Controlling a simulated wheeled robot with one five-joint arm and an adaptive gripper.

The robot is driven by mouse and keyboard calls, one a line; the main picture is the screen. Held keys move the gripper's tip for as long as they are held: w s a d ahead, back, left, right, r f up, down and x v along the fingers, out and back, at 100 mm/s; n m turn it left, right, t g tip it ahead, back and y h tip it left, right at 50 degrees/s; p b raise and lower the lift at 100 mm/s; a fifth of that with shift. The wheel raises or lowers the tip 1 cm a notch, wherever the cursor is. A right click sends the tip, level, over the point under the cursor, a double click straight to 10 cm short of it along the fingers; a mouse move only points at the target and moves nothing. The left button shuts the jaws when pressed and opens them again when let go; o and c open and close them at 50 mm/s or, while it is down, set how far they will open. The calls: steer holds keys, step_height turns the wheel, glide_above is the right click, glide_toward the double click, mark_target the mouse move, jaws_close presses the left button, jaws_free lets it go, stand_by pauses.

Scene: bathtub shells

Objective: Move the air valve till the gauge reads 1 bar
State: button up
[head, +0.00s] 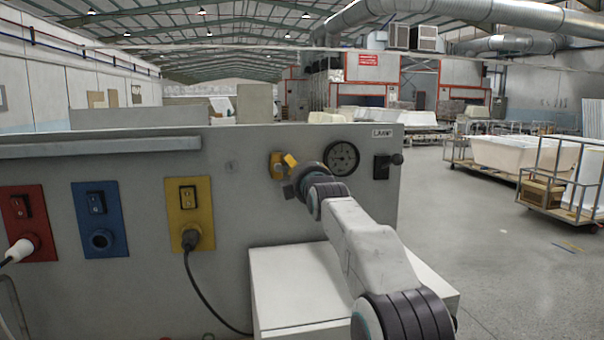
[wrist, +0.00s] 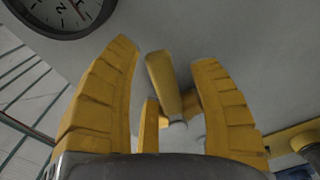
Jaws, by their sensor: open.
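The air valve's yellow lever (wrist: 163,84) stands between the two yellow fingers of my gripper (wrist: 168,85) in the wrist view. My gripper is open, with a finger on each side of the lever; I cannot tell whether either touches it. In the head view my gripper (head: 284,163) is at the grey panel, left of the gauge, and I cannot make out the valve apart from the yellow fingers.
A black lamp switch (head: 383,166) sits right of the gauge. Red, blue and yellow socket plates (head: 190,213) line the panel (head: 235,210) at left, with cables hanging. A white box (head: 290,290) stands below my arm. Carts with tub shells (head: 520,156) stand at right on open floor.

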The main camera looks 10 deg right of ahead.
steer(key=shift+s, duration=0.2)
steer(key=s, duration=1.1)
steer(key=shift+s, duration=0.3)
steer(key=shift+a, duration=0.1)
steer(key=s+f+m+g, duration=0.2)
steer(key=s+f, duration=0.4)
steer(key=s+f+m+g, duration=0.3)
steer(key=s+f, duration=0.2)
steer(key=s, duration=0.2)
steer(key=s+f+m+g, duration=0.3)
steer(key=s+f, duration=0.3)
steer(key=s, duration=0.1)
steer(key=shift+a+f, duration=0.2)
steer(key=shift+f, duration=0.15)
steer(key=s+f+m+g, duration=0.3)
steer(key=s+f, duration=0.3)
steer(key=s, duration=0.4)
steer(key=s+f+m+g, duration=0.3)
steer(key=s+f, duration=0.3)
steer(key=s, duration=0.4)
steer(key=shift+f, duration=0.4)
steer(key=shift+w+a, duration=0.1)
steer(key=shift+w, duration=0.05)
